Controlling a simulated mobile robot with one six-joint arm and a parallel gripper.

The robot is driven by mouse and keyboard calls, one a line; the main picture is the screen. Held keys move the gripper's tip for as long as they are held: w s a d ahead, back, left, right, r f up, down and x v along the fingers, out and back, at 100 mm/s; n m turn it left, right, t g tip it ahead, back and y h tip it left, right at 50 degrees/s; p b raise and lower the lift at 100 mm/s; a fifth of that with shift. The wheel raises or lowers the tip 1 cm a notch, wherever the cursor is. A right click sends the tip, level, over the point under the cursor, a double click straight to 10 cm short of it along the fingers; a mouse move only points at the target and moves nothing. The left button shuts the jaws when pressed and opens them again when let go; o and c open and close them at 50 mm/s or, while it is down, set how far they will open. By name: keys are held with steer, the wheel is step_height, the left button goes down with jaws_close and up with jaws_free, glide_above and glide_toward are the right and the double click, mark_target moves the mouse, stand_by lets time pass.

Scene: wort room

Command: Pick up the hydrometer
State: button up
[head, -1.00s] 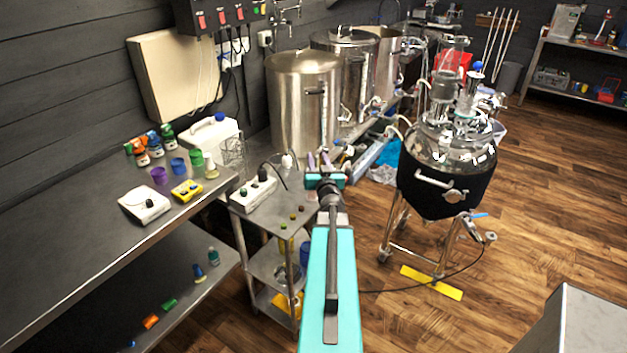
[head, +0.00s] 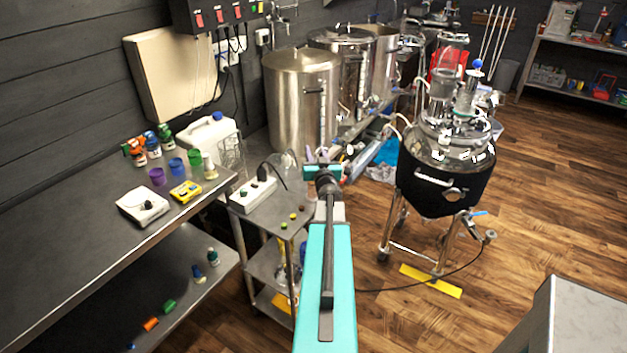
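I cannot make out the hydrometer for certain in the head view; it may be hidden or too small to tell. My gripper (head: 317,155) is at the end of my teal arm, over the far right side of the small steel cart. Its two purplish fingertips stand apart, and I see nothing held between them. A clear glass vessel (head: 287,168) shows just left of my gripper, by the cart's far end. How far my gripper is from it in depth is unclear.
The steel cart (head: 262,222) carries a white control box (head: 253,192) and small coloured pieces. A workbench (head: 85,218) with bottles and cups stands left. Steel kettles (head: 300,105) stand behind. A black-jacketed vessel (head: 443,190) stands right, with open wooden floor beyond.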

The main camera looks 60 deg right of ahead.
steer(key=shift+c, duration=0.4)
jaws_close()
steer(key=shift+r, duration=0.15)
step_height(320, 180, up, 10)
steer(key=p, duration=0.2)
steer(key=shift+p, duration=0.5)
stand_by(0.8)
